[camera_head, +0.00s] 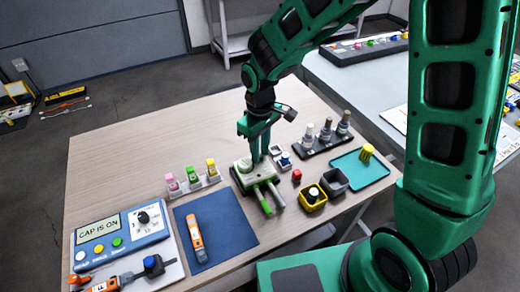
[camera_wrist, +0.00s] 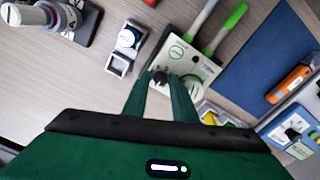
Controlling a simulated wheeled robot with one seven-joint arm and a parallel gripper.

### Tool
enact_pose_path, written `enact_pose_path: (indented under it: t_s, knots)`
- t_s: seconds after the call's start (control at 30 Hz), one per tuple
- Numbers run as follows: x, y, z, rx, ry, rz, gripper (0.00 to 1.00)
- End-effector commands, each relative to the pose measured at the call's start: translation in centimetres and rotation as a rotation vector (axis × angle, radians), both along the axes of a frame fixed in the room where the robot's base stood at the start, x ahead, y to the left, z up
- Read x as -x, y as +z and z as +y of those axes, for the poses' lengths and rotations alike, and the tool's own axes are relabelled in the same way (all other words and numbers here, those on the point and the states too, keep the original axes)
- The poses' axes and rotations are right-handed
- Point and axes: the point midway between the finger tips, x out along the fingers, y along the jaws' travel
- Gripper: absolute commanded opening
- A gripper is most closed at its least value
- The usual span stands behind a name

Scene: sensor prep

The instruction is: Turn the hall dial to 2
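No dial in view carries a readable "hall" label. A blue meter (camera_head: 128,243) at the front left of the table reads "CAP IS ON" and has a black knob (camera_head: 143,217); its setting is too small to read. In the wrist view the blue meter (camera_wrist: 290,130) is at the lower right edge. My gripper (camera_head: 259,160) points down over a pale block (camera_head: 268,172) with a white round part. The wrist view shows the block (camera_wrist: 176,50) with a green ring mark.
A blue mat (camera_head: 226,235) with an orange tool (camera_head: 195,238) lies between block and meter. Small coloured bottles (camera_head: 192,180) stand in a rack. A black rack (camera_head: 325,143), yellow cup (camera_head: 311,200) and teal tray (camera_head: 361,170) are right.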

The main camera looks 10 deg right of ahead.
Motion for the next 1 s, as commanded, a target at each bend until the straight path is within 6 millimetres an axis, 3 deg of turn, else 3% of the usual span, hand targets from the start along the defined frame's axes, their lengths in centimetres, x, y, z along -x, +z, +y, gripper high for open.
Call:
enact_pose_path:
  t_s: [0.27,0.37,0.77,1.0]
  knots:
    - [0.01,-0.11,-0.01,0.000,0.000,0.000,0.25]
    - [0.00,-0.10,-0.01,0.000,0.000,0.000,0.01]
    - [-0.06,-0.07,-0.06,0.001,-0.047,-0.001,0.00]
    - [-0.08,-0.06,-0.08,0.000,-0.194,-0.001,0.00]
